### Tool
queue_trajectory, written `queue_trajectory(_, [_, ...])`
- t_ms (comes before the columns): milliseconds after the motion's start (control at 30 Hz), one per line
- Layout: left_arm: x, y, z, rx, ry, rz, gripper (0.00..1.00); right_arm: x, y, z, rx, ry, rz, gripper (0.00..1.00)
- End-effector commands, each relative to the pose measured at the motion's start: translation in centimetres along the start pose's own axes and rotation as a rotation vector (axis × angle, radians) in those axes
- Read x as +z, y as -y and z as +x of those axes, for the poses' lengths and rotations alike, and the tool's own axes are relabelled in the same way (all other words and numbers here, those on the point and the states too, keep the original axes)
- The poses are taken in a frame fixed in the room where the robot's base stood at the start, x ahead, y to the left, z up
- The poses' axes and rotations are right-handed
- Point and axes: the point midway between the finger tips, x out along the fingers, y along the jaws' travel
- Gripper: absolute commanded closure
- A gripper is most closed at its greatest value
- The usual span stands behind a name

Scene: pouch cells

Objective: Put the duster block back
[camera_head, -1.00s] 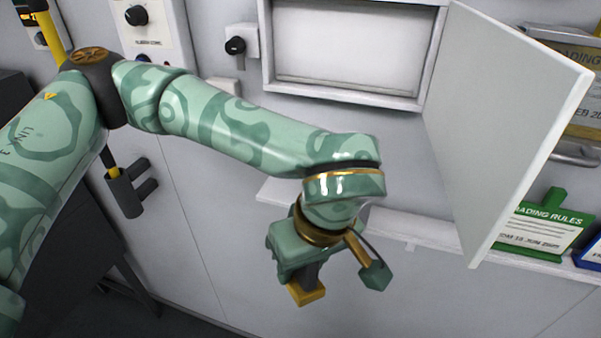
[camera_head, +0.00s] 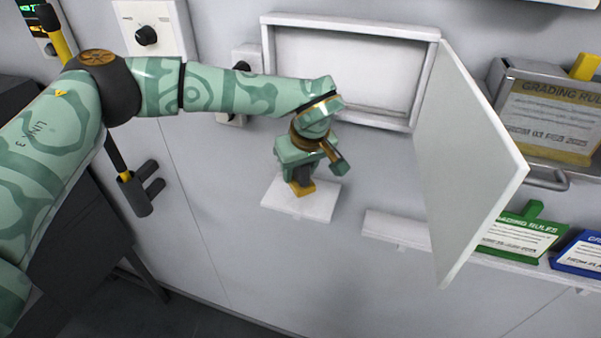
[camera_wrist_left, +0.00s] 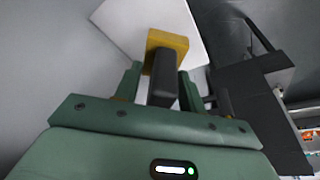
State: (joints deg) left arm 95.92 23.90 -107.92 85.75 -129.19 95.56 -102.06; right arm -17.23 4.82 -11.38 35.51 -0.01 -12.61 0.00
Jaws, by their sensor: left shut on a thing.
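The duster block has a dark grip and a yellow base (camera_head: 302,187). It shows upright over a small white shelf (camera_head: 320,208) on the wall below the open cabinet. My left gripper (camera_head: 303,170) is shut on the dark grip from above. In the left wrist view the grip (camera_wrist_left: 163,82) sits between the two green fingers, and the yellow base (camera_wrist_left: 168,41) lies over the white shelf (camera_wrist_left: 130,22). I cannot tell whether the base touches the shelf. My right gripper is not in view.
A wall cabinet with a white recess (camera_head: 345,65) stands open, its door (camera_head: 465,165) swung out to the right of my gripper. A second white ledge (camera_head: 393,229) lies right of the small shelf. Green (camera_head: 522,234) and blue (camera_head: 583,254) signs stand farther right.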

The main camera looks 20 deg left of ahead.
Motion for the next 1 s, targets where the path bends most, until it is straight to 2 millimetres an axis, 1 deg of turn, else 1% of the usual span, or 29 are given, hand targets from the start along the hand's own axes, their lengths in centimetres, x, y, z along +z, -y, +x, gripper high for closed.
queue_trajectory(133, [-0.2, -0.3, 0.6, -0.003, 0.003, 0.001, 0.78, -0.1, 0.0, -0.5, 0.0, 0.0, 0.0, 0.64])
queue_trajectory(333, [0.6, -0.3, 3.1, -0.002, 0.002, 0.0, 0.78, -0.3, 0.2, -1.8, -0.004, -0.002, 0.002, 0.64])
queue_trajectory(533, [0.7, -0.4, 3.5, 0.0, 0.001, 0.0, 0.78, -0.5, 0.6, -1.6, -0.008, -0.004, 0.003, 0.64])
queue_trajectory(567, [0.8, -0.3, 3.6, -0.001, 0.001, 0.0, 0.57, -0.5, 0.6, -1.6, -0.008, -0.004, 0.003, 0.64])
queue_trajectory(600, [0.8, -0.3, 3.6, -0.001, 0.001, 0.0, 0.46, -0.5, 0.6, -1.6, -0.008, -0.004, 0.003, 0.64])
queue_trajectory(633, [0.8, -0.3, 3.6, -0.001, 0.001, 0.0, 0.38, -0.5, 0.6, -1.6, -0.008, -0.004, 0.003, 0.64])
queue_trajectory(900, [0.7, -0.3, 3.5, -0.001, 0.001, -0.001, 0.38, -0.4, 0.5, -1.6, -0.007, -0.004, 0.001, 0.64])
queue_trajectory(1000, [0.7, -0.4, 3.0, 0.001, 0.0, -0.001, 0.38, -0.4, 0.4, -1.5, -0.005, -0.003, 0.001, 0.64])
